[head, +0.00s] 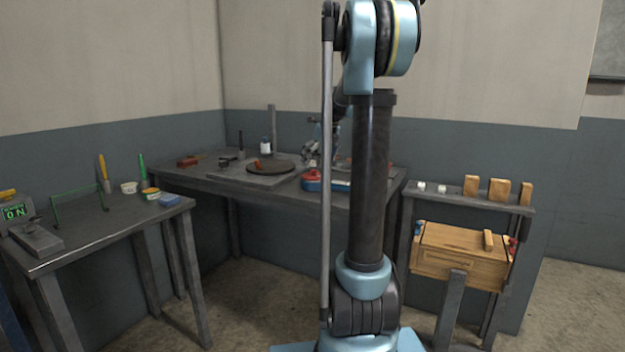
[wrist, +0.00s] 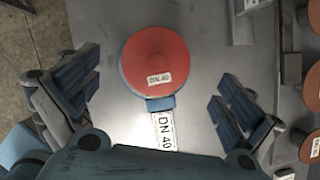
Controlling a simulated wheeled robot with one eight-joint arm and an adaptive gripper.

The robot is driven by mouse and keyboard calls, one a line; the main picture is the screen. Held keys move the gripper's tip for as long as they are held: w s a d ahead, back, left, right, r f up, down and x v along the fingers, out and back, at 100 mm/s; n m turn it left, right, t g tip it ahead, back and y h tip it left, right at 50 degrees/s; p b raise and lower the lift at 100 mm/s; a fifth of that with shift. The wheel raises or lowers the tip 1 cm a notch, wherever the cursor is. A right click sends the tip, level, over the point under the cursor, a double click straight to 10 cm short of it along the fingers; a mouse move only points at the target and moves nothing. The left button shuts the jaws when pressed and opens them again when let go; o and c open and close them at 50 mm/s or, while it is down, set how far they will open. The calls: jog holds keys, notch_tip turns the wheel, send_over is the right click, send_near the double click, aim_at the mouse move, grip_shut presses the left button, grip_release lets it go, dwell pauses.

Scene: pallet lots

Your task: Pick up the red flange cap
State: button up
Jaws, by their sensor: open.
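The red flange cap (wrist: 155,58) is a round red disc with a small white label, in the upper middle of the wrist view. It sits on a blue round base whose rim shows around its lower edge. A white strip marked "DN 40" (wrist: 165,131) lies just below it. My gripper (wrist: 158,95) is open, with one blue-grey finger to the left and one to the right of the cap, both apart from it. In the head view, a red and blue object (head: 312,180) at the workbench's front edge may be the cap on its base.
Brown round pieces (wrist: 313,88) and a grey block (wrist: 291,68) stand right of the cap. The grey workbench (head: 215,181) also holds a dark disc (head: 271,168) and a white bottle (head: 266,146). A side table (head: 110,225) stands left, a wooden box (head: 458,250) right.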

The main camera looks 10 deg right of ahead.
aim_at(314, 170)
jog(key=shift+x, duration=2.1)
jog(key=shift+s, duration=0.15)
jog(key=c, duration=1.2)
jog(key=shift+c, duration=0.2)
